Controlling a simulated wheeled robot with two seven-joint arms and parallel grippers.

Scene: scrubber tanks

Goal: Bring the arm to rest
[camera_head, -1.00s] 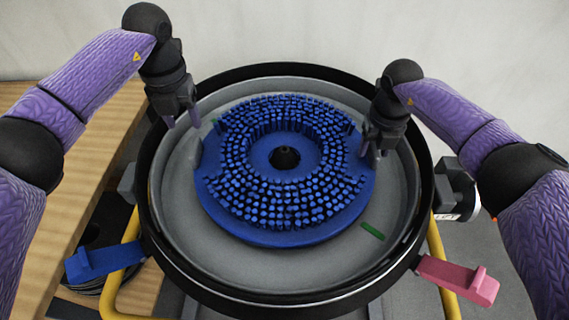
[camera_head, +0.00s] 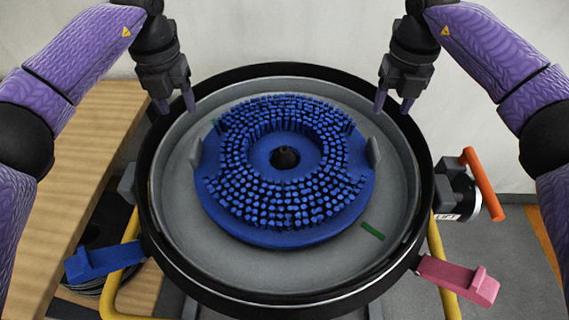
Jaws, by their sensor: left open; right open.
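My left gripper (camera_head: 177,104) is open and empty, above the far left rim of the round tank (camera_head: 172,215). My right gripper (camera_head: 393,106) is open and empty, above the far right rim. Both point downward and are apart from the blue disc brush (camera_head: 285,240). A grey tab stands at each side of the brush.
A blue lever (camera_head: 103,261) sticks out at the tank's front left, a pink lever (camera_head: 458,278) at its front right. A green strip (camera_head: 373,231) lies in the tank. An orange handle (camera_head: 482,184) stands at the right. A wooden table (camera_head: 75,150) is at the left.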

